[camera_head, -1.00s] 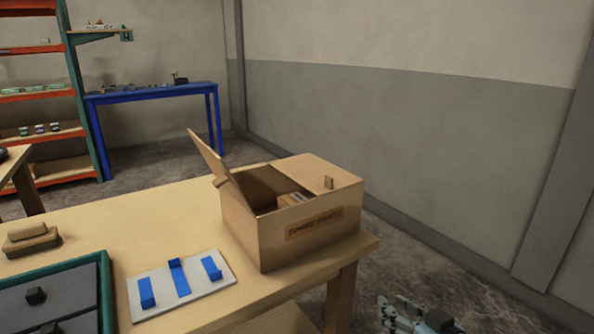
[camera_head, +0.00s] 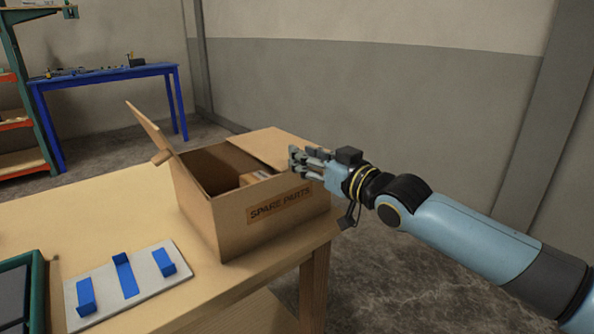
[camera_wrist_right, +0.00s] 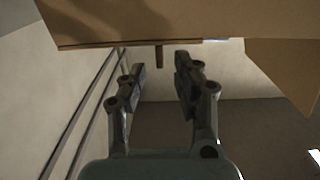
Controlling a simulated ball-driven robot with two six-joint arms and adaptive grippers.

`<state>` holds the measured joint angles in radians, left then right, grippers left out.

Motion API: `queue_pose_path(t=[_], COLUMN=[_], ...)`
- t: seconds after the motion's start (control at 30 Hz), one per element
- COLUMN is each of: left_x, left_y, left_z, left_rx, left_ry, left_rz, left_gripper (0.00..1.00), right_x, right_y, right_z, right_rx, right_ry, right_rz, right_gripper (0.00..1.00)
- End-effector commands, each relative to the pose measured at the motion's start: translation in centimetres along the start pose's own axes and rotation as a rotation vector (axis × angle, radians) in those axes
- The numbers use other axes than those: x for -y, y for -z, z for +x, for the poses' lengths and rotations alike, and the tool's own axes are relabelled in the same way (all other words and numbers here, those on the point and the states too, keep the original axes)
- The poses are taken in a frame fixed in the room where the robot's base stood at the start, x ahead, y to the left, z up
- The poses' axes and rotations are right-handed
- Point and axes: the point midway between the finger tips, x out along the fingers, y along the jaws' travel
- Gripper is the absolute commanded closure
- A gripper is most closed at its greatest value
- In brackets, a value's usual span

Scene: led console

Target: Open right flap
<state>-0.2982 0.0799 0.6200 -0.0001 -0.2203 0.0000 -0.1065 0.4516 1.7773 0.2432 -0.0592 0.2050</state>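A cardboard box (camera_head: 232,232) labelled "SPARE PARTS" stands on the wooden table. Its right flap (camera_head: 272,144) lies shut over the right part of the opening. Its left flap (camera_head: 150,128) stands up, tilted outward. My right gripper (camera_head: 297,160) is at the right flap's outer side and hides the tab there. In the right wrist view my gripper (camera_wrist_right: 161,72) is open and empty. A short brown tab (camera_wrist_right: 159,55) hangs ahead of the gap between its fingers, below the cardboard (camera_wrist_right: 150,20). I cannot tell whether the fingers touch it. My left gripper is not in view.
A white board (camera_head: 145,284) with blue blocks and a green-edged tray (camera_head: 37,285) lie on the table (camera_head: 95,218) left of the box. The box is near the table's right edge, with open floor beyond. A blue table (camera_head: 110,75) stands far behind.

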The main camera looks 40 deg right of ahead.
Motion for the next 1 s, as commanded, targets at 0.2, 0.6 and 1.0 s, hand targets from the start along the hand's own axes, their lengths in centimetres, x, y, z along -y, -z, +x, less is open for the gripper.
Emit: queue_pose_path(t=[0.2,0.6,1.0], left_x=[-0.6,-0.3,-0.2], left_y=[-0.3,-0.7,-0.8], left_z=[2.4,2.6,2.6], left_rx=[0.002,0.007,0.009], left_ry=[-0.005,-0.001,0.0], left_rz=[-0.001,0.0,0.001], left_gripper=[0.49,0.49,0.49], right_x=[0.0,0.0,0.0], right_y=[-0.3,0.1,0.1], right_z=[2.3,2.9,2.9], right_rx=[-0.001,0.001,0.001], right_ry=[-0.002,0.0,0.0], right_rz=[0.001,-0.001,0.0], right_gripper=[0.69,0.69,1.0])
